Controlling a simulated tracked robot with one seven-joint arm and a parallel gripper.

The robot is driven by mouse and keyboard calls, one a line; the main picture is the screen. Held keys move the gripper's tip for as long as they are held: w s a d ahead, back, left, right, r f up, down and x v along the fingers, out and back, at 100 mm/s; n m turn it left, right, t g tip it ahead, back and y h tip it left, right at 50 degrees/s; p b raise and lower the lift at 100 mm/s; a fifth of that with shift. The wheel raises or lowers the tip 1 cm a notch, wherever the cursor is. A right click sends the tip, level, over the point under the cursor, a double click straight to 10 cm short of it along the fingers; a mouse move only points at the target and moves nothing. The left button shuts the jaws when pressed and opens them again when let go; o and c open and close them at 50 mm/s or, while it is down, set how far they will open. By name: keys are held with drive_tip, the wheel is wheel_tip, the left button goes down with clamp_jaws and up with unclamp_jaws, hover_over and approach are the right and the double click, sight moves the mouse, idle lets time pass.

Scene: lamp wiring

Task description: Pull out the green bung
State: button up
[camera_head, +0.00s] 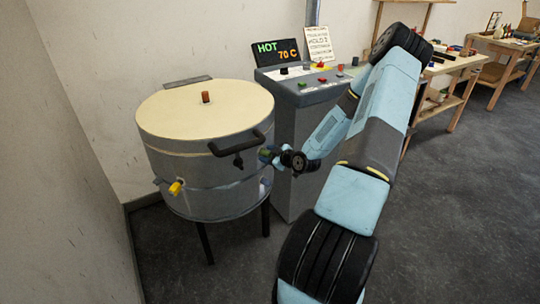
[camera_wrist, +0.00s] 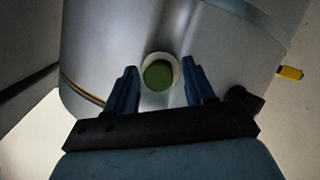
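The green bung (camera_wrist: 158,75) is a round plug in a pale ring (camera_wrist: 177,66) on the wall of the metal tank (camera_wrist: 105,40). It sits in the ring in the wrist view. I cannot make it out in the head view. My gripper (camera_wrist: 159,80) is open, with one blue finger to each side of the bung. The fingers look apart from it, and how far their tips are from the wall is unclear. In the head view my gripper (camera_head: 270,155) is at the right side of the tank (camera_head: 215,165), below its dark handle.
The tank has a pale lid (camera_head: 170,115) with a brown knob (camera_head: 206,97), a dark handle (camera_head: 235,143) and a yellow tap (camera_head: 176,187). A grey control cabinet (camera_head: 295,130), its display reading HOT 70 C, stands close right. Workbenches (camera_head: 450,75) stand farther right.

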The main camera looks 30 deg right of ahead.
clamp_jaws()
idle(0.6)
drive_tip(key=shift+s+d, duration=0.3)
drive_tip(key=shift+s, duration=0.4)
idle(0.5)
drive_tip(key=s+d, duration=0.4)
drive_tip(key=s, duration=0.4)
drive_tip(key=shift+s, duration=0.3)
idle(1.4)
idle(0.3)
